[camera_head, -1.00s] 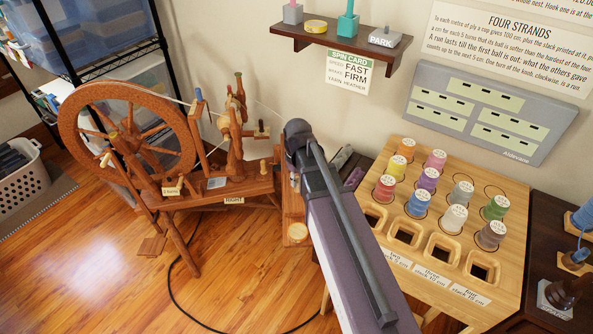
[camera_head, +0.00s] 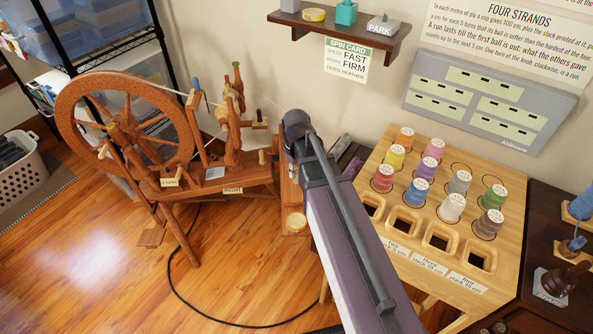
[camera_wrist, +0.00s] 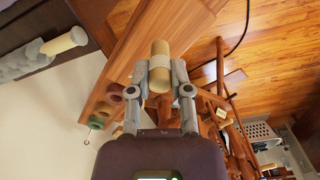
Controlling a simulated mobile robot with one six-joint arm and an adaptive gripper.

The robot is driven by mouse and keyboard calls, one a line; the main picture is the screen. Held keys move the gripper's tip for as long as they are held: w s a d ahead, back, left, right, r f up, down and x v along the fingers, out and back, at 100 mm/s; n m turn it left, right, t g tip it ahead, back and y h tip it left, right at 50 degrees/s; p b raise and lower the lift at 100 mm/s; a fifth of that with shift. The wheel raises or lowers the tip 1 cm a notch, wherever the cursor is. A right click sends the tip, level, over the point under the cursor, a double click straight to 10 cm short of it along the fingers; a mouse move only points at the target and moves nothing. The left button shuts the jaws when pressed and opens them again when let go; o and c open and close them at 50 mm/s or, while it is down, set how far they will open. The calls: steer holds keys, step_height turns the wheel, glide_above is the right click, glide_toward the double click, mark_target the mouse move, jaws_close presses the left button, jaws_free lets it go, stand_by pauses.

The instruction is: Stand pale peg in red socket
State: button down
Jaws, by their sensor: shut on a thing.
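In the wrist view my gripper (camera_wrist: 160,74) is shut on a pale cylindrical peg (camera_wrist: 159,52), with one finger on each side of a lighter band. The peg is over or in front of a long wooden board (camera_wrist: 145,35); its far end's contact cannot be told. Left of my gripper, a dark red socket (camera_wrist: 115,91) sits in a row with a brownish one (camera_wrist: 104,108) and a green one (camera_wrist: 97,122) on the wood. The peg is apart from the red socket in the picture. In the head view my arm hides the gripper, peg and sockets.
The spinning wheel (camera_head: 125,140) stands left of my arm, its bench beside it. A wooden rack (camera_head: 395,155) with several coloured spools is at right. A grey object with a pale cylinder (camera_wrist: 65,42) is at upper left in the wrist view. A wall shelf (camera_head: 340,35) is above.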

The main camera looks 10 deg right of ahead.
steer(key=w+d+r+p, duration=0.1)
steer(key=w+r+p, duration=0.1)
steer(key=w, duration=0.6)
steer(key=w+d+r+p, duration=0.1)
steer(key=w+r+p, duration=0.1)
steer(key=w, duration=0.6)
steer(key=shift+f, duration=0.1)
steer(key=shift+f+b, duration=2.8)
steer(key=shift+b, duration=0.1)
steer(key=shift+f+b, duration=1.55)
steer(key=shift+c, duration=2.4)
jaws_free()
steer(key=shift+r, duration=0.2)
